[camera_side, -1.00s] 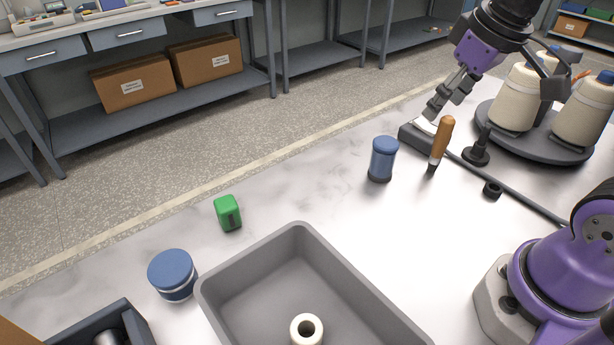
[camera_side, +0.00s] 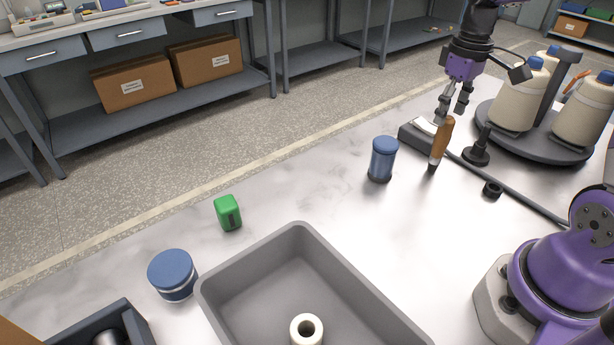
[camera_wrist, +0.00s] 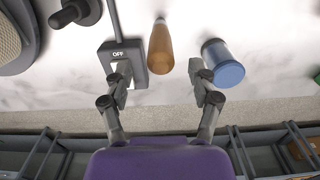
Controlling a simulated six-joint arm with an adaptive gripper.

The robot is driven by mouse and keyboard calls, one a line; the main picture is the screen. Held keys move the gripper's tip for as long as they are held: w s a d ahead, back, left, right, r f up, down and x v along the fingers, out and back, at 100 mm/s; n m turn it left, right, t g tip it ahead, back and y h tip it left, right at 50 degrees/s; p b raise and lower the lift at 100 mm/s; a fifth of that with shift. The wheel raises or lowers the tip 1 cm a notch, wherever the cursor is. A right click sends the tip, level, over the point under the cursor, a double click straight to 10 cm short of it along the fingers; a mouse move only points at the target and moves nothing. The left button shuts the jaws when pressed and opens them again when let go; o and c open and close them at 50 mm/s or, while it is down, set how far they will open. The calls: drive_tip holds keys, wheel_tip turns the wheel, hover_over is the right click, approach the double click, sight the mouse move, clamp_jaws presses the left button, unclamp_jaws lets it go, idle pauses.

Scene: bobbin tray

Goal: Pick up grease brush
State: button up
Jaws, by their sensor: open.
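The grease brush (camera_side: 440,142) stands upright on the table with its wooden handle up and its dark bristle end down. In the wrist view the brush handle (camera_wrist: 160,48) shows ahead of the jaws, roughly midway between them and just beyond the fingertips. My gripper (camera_side: 452,100) is open and empty, pointing down above and behind the brush in the side view. Its two fingers (camera_wrist: 160,85) are spread wide in the wrist view, and I see no contact with the brush.
A switch box marked OFF (camera_wrist: 124,62) lies close to the brush, with a cable. A blue-lidded jar (camera_side: 382,160) stands on the other side. A grey tray (camera_side: 258,262) is in front.

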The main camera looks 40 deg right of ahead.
sight(448, 119)
wheel_tip(448, 119, down, 3)
drive_tip(key=shift+f, duration=0.2)
clamp_jaws()
